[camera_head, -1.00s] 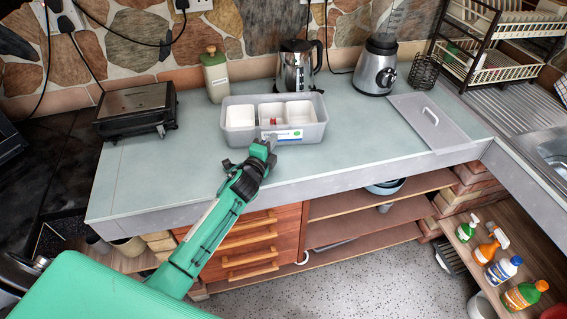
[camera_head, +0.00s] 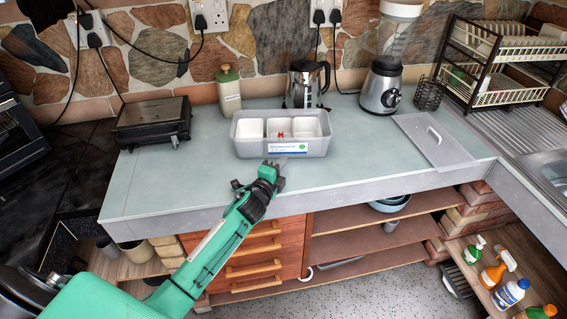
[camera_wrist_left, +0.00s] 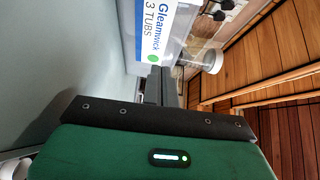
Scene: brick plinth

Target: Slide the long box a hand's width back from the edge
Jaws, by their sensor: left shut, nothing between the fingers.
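The long box (camera_head: 247,150) is a grey translucent tub with several white compartments and a label on its front. It stands upright on the pale green counter, set back from the front edge, with bare counter before it. My left gripper (camera_head: 280,167) is shut and empty, low in front of the box near its label. In the left wrist view the label (camera_wrist_left: 160,30) reads "Gleamwick 3 TUBS", and the shut fingers (camera_wrist_left: 160,80) point at it. Whether the fingertips touch the box is unclear; in the head view they look slightly apart. My right gripper is out of view.
A blender (camera_head: 381,88) stands farther right, a black grill (camera_head: 152,120) left. A flat grey lid (camera_head: 425,143) lies on the right. The counter's front strip (camera_head: 400,187) is clear.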

